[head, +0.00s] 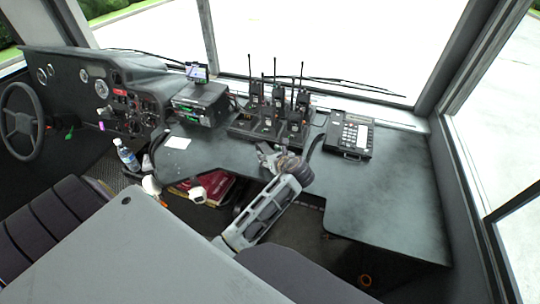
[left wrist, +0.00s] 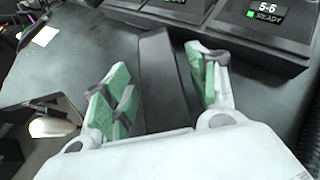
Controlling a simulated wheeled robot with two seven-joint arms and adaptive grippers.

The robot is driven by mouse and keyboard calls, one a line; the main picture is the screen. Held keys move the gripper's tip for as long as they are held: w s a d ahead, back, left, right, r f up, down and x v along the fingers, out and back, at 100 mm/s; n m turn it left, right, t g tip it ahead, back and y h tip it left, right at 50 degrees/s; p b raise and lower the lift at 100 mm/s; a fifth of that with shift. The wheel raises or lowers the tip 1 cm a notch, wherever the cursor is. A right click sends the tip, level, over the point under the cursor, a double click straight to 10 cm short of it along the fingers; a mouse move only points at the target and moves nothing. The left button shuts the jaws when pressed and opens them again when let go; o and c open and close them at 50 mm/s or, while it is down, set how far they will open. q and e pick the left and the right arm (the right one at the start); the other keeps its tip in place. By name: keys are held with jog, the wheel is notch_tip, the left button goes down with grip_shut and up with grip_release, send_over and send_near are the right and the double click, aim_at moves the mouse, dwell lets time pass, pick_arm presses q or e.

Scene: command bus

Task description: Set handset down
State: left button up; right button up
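The handset (left wrist: 165,75) is a long black bar between my left gripper's green-padded fingers in the left wrist view. My left gripper (left wrist: 160,92) is spread around it, with a narrow gap showing at the left finger. The right finger looks close to or against the handset; I cannot tell which. The handset is low over the dark desk, apparently at its surface. In the head view my left gripper (head: 267,155) is at the desk's front, before the radio chargers, and mostly hides the handset. The phone base (head: 350,135) stands to the right.
The radio charger bank (head: 268,120) with several upright radios stands behind the gripper; its edge also shows close by in the left wrist view (left wrist: 215,20). A white card (head: 177,142) lies left. A dark cord (head: 316,147) runs beside the gripper. The desk's right part is clear.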

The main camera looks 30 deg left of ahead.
dwell(0.3)
pick_arm(q)
jog(key=shift+d+r, duration=0.1)
jog(key=shift+r, duration=0.05)
jog(key=v, duration=1.1)
jog(key=shift+p, duration=0.4)
jog(key=shift+s+d+r, duration=0.15)
jog(key=shift+s+d, duration=0.05)
jog(key=shift+d, duration=0.1)
pick_arm(e)
jog(key=shift+s+a+r, duration=0.2)
jog(key=shift+a+r, duration=0.2)
jog(key=shift+a, duration=0.1)
jog(key=shift+s, duration=0.1)
